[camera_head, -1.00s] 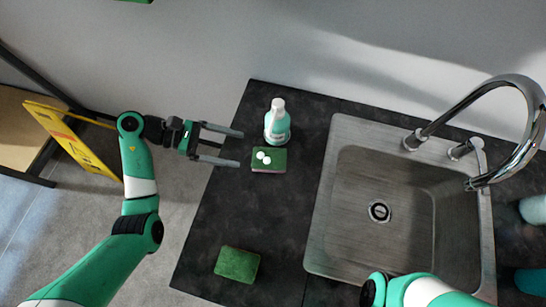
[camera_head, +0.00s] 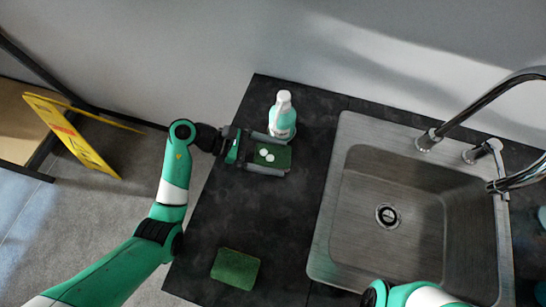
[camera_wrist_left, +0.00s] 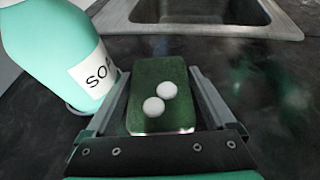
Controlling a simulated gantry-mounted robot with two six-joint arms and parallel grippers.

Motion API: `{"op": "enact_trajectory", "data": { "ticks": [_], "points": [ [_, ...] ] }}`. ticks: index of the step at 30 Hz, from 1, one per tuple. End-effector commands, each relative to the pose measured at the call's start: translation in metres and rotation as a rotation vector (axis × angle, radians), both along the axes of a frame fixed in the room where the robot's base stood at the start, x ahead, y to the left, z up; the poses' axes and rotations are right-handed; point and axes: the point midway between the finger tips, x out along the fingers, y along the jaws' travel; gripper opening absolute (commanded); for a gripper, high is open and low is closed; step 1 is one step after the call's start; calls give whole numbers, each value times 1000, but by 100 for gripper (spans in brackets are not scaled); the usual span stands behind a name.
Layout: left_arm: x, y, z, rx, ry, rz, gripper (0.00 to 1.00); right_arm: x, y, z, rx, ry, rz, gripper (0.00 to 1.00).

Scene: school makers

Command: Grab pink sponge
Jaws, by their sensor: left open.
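No clearly pink sponge shows. A sponge with a green top (camera_head: 268,155) and two white round pieces on it lies on the dark counter, beside the soap bottle. My left gripper (camera_head: 287,157) is open, with one finger along each side of this sponge. In the left wrist view the sponge (camera_wrist_left: 158,82) lies between the two spread fingers, with narrow gaps at its sides. A second green sponge (camera_head: 235,269) lies at the near left of the counter. My right arm shows at the bottom edge, but its gripper is out of view.
The teal soap bottle (camera_head: 282,116) with a white cap stands right beside the far finger; it also shows in the left wrist view (camera_wrist_left: 62,50). A sink (camera_head: 330,215) with a faucet (camera_head: 470,115) is to the right. The counter between the two sponges is clear.

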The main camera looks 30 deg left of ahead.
Motion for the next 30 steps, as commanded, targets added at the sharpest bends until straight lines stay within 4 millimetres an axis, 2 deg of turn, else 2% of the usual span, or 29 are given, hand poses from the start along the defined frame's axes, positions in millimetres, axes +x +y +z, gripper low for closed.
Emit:
{"op": "enact_trajectory", "data": {
  "ticks": [5,15,23,26,30],
  "points": [
    [0,0,1,0,0,1,89,0,0,1,0,0,0,0],
    [0,0,1,0,0,0,29,0,0,1,0,0,0,0],
    [0,0,3,0,0,0,29,0,0,2,0,0,0,0],
    [0,-1,9,0,0,-1,29,0,0,8,0,0,0,0],
    [1,-3,29,0,0,-7,29,0,0,24,0,0,0,0]
  ]
}}
